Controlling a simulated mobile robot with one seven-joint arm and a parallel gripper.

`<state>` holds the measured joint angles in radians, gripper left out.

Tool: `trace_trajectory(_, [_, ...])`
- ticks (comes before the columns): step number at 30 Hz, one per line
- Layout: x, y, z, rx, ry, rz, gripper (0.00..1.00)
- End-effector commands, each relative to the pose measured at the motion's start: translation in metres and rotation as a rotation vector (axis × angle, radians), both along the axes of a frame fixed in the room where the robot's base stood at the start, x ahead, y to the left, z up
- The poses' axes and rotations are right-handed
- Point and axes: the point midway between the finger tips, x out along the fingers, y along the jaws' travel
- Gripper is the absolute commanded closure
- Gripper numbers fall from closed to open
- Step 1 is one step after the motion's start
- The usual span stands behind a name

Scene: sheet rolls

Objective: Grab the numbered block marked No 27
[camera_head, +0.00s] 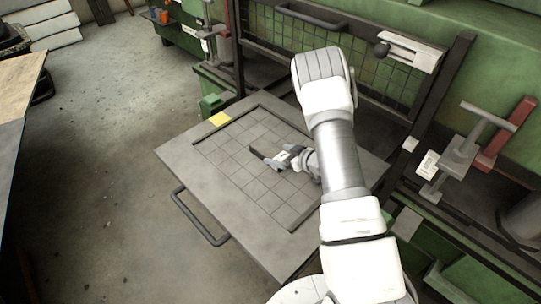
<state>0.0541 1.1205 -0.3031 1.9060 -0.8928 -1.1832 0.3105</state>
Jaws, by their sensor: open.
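My gripper (267,158) hangs over the gridded plate (235,147) of the grey table (190,165), near the middle of the grid. Its dark fingers are small in the picture and point left; they look open. I cannot make out anything between them. No block with a readable No 27 shows. My arm hides the right part of the plate.
A raised dark rim (306,217) borders the grid. A handle bar (200,222) sticks out from the table's front left side. Green machinery with a mesh guard (290,45) stands behind, and a clamp-like fixture (461,150) at right. Open floor lies left.

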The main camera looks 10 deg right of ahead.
Motion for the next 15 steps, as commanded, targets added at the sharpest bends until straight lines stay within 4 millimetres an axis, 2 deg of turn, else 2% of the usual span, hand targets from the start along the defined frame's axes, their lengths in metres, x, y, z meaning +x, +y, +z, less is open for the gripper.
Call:
trace_trajectory(3, [0.013,0.014,-0.010,-0.001,-0.002,0.008,0.00])
trace_trajectory(9, [0.032,0.025,-0.018,0.000,-0.001,0.004,0.00])
trace_trajectory(15, [0.034,0.026,-0.018,0.000,-0.001,0.001,0.00])
